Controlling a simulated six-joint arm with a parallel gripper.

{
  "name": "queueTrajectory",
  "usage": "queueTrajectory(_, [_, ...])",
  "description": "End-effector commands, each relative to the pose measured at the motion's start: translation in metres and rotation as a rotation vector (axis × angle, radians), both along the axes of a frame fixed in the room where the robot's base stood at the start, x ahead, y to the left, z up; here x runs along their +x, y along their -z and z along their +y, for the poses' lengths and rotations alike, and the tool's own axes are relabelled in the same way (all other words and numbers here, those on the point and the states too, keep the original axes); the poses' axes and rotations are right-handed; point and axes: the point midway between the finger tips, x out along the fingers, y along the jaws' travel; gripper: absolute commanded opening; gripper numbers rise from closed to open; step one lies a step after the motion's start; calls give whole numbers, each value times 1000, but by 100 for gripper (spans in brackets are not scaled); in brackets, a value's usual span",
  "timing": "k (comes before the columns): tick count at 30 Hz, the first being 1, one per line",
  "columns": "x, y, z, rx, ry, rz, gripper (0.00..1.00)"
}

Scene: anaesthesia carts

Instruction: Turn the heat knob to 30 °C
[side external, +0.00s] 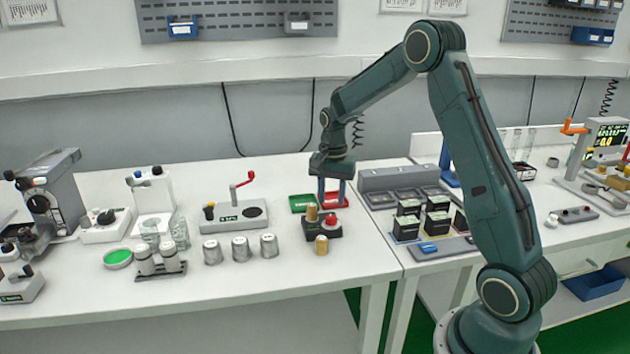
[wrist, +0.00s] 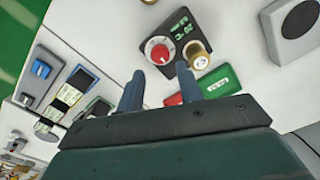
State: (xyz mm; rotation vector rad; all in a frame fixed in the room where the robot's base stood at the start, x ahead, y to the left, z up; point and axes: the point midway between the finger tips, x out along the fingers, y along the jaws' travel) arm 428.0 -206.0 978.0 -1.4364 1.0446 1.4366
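A black control box (side external: 322,231) stands on the white table below my gripper (side external: 332,202). It carries a round red knob (side external: 330,219), which I take for the heat knob; its label is not readable. The wrist view shows this red knob (wrist: 158,50) from above, with a pale mark on its face, beside small green panels (wrist: 181,27). In the wrist view the knob lies just beyond the fingertips; contact is not visible.
A green tray (side external: 302,203) and a red tray (wrist: 175,99) lie behind the box. A loose brass cylinder (side external: 321,245) stands in front of it. Several metal cups (side external: 240,248) stand to the left. Black-sided blocks (side external: 407,228) and grey trays stand to the right.

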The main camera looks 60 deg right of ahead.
Motion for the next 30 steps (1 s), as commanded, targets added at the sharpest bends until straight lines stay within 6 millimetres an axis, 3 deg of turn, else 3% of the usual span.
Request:
queueTrajectory(6, [-1,34,0,2,0,4,36])
queueTrajectory(12, [0,53,0,0,0,1,36])
queueTrajectory(26, [0,61,0,-1,0,0,36])
queueTrajectory(30, [0,61,0,-1,0,0,8])
